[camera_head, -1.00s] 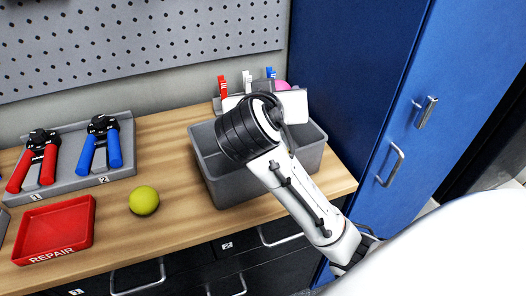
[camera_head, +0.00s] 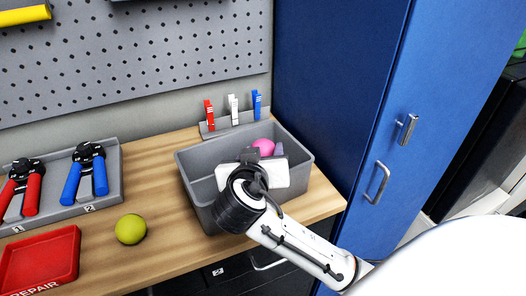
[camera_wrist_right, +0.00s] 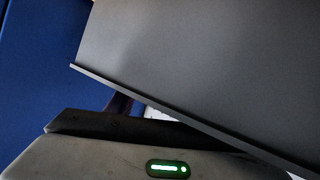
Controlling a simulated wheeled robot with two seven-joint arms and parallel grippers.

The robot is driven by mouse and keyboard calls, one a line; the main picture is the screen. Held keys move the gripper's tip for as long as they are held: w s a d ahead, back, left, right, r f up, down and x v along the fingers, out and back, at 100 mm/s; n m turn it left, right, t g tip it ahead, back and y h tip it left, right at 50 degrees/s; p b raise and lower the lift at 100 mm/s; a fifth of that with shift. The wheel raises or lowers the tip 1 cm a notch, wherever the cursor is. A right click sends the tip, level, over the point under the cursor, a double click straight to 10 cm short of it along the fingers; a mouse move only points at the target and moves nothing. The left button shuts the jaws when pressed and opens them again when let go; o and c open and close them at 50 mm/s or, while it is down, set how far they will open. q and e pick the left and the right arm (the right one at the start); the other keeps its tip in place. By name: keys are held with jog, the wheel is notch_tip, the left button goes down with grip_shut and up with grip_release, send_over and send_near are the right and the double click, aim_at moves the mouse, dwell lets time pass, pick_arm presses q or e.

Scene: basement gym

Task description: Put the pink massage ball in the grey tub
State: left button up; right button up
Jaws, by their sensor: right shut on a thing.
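The pink massage ball (camera_head: 263,146) shows in the head view at the inner back side of the grey tub (camera_head: 195,172), within the outline of its opening. My right gripper (camera_head: 256,154) is shut on the ball, with its white body over the tub. The gripper hides the ball's lower part, and I cannot tell whether the ball touches the tub. In the right wrist view a plain grey panel with a straight edge fills the upper right; the ball and fingertips are not visible there. My left gripper is not in view.
A rack with red, white and blue clips (camera_head: 233,108) stands behind the tub. A yellow-green ball (camera_head: 131,229), a red tray (camera_head: 40,262) and a holder with red and blue-handled tools (camera_head: 85,172) are to the left. A blue cabinet (camera_head: 345,90) borders the right.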

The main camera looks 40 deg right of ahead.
jog(key=shift+s+f, duration=0.15)
jog(key=shift+f, duration=0.45)
jog(key=o, duration=1.1)
jog(key=shift+a+f+b, duration=0.1)
jog(key=shift+f+b, duration=0.1)
jog(key=shift+b, duration=0.1)
jog(key=shift+r, duration=0.35)
jog(key=shift+s+a+r+p, duration=0.1)
jog(key=shift+r+p, duration=0.25)
jog(key=shift+p, duration=0.05)
jog(key=v, duration=1.1)
jog(key=shift+s+a+r+b, duration=0.1)
jog(key=shift+a+r+b, duration=0.05)
jog(key=shift+r+b, duration=0.25)
